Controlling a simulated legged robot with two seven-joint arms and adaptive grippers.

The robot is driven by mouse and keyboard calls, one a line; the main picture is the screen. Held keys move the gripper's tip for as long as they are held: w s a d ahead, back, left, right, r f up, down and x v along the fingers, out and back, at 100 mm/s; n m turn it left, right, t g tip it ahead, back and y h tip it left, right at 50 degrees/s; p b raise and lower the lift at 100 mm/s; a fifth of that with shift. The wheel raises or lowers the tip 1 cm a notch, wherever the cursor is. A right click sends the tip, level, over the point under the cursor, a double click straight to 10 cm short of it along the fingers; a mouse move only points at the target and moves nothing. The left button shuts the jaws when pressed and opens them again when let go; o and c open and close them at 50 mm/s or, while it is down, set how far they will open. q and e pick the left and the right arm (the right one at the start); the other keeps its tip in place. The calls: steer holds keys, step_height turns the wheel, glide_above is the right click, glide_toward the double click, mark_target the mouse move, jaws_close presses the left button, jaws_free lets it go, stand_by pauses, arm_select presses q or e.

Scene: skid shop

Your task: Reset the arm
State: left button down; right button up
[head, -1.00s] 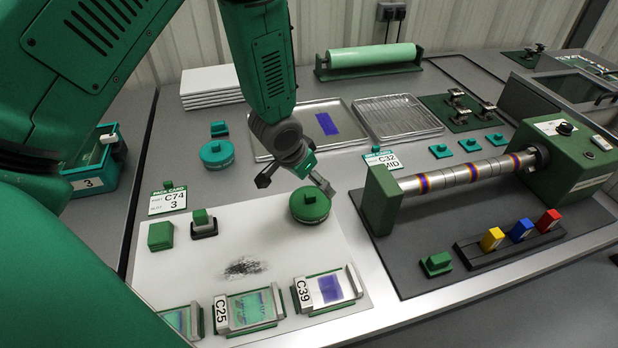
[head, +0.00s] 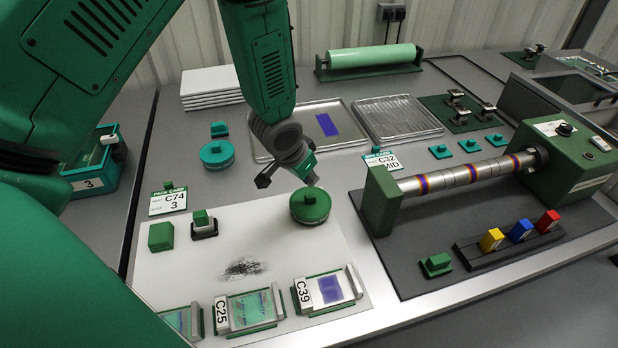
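My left arm comes in from the upper left, and its green and black gripper (head: 287,180) hangs over the white mat. Its two fingers are spread apart with nothing between them. The right finger is just above and behind a round green lidded pot (head: 310,207) standing on the mat; from this view I cannot tell the exact gap. My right gripper is not in view.
The white mat (head: 190,265) also bears a green block (head: 160,237) and framed plates marked C25 (head: 250,308) and C39 (head: 328,291). A metal tray (head: 345,130) lies behind the gripper. A roller machine (head: 382,200) stands to the right.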

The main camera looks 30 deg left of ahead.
mark_target(311, 195)
arm_select(q)
steer(key=shift+f, duration=0.2)
stand_by(0.6)
steer(key=shift+f+b, duration=1.35)
steer(key=shift+f, duration=0.65)
steer(key=shift+r, duration=0.1)
steer(key=shift+r+p, duration=3.35)
steer(key=shift+r, duration=0.1)
